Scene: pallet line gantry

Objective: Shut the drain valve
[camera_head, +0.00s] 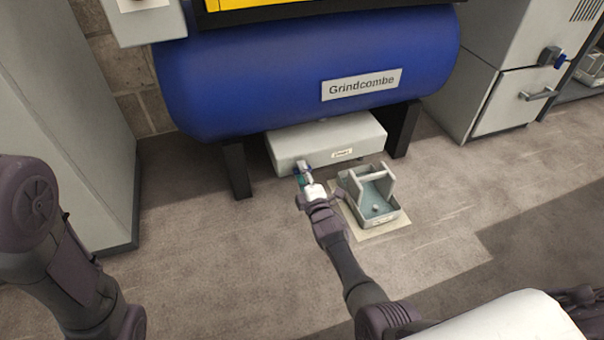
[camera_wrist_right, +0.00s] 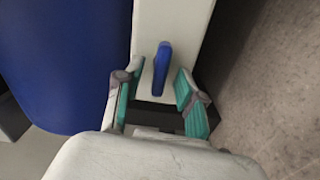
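The drain valve's blue handle (camera_wrist_right: 162,68) stands out from the front of a pale box in the right wrist view. The pale box (camera_head: 290,150), with a small label, sits under the blue tank in the head view. My right gripper (camera_head: 303,175) is at the box's front left corner. In the wrist view my right gripper (camera_wrist_right: 155,88) is open, with teal pads either side of the handle's near end. A gap shows on both sides, so the pads do not appear to touch it. My left arm shows at the left, but its gripper is out of view.
A grey open tray with a handle (camera_head: 393,214) stands on a pale mat (camera_head: 375,233) just right of my right gripper. The blue tank (camera_head: 240,85) rests on dark legs (camera_head: 236,170). Grey cabinets flank it.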

